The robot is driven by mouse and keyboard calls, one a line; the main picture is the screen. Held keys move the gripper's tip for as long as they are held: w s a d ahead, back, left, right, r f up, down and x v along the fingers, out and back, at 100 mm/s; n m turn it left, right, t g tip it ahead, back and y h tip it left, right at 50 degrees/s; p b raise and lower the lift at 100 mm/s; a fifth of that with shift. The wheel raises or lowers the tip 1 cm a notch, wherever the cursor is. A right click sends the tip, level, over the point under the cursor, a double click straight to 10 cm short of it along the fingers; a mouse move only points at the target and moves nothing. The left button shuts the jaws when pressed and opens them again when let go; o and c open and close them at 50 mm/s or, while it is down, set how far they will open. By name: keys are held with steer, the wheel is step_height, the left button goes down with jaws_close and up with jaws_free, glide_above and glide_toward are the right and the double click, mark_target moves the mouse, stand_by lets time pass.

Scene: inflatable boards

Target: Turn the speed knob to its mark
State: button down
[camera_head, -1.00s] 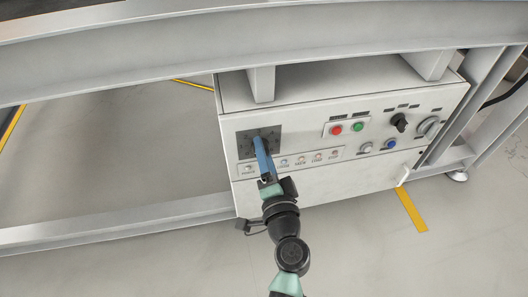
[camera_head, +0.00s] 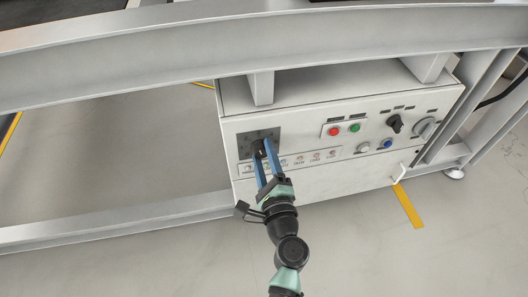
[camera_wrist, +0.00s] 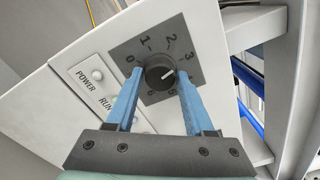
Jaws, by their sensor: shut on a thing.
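The numbers 0 to 3 are legible; the lower right of the dial is partly hidden by a finger. My gripper (camera_wrist: 160,75) is shut on the knob, one blue finger on each side. It also shows in the head view (camera_head: 262,158).
The light grey control box (camera_head: 340,185) carries a red button (camera_head: 334,131), a green button (camera_head: 355,127), a black selector (camera_head: 394,123) and a grey rotary switch (camera_head: 424,128). A row of small labelled lamps runs below the dial. A grey frame beam (camera_head: 300,45) crosses above.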

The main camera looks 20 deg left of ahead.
steer(key=shift+f+m+p, duration=0.1)
steer(key=shift+m+p, duration=0.25)
steer(key=shift+m, duration=0.85)
steer(key=shift+c, duration=1.4)
jaws_free()
steer(key=shift+s, duration=0.1)
steer(key=p+v, duration=0.3)
steer(key=v, duration=1)
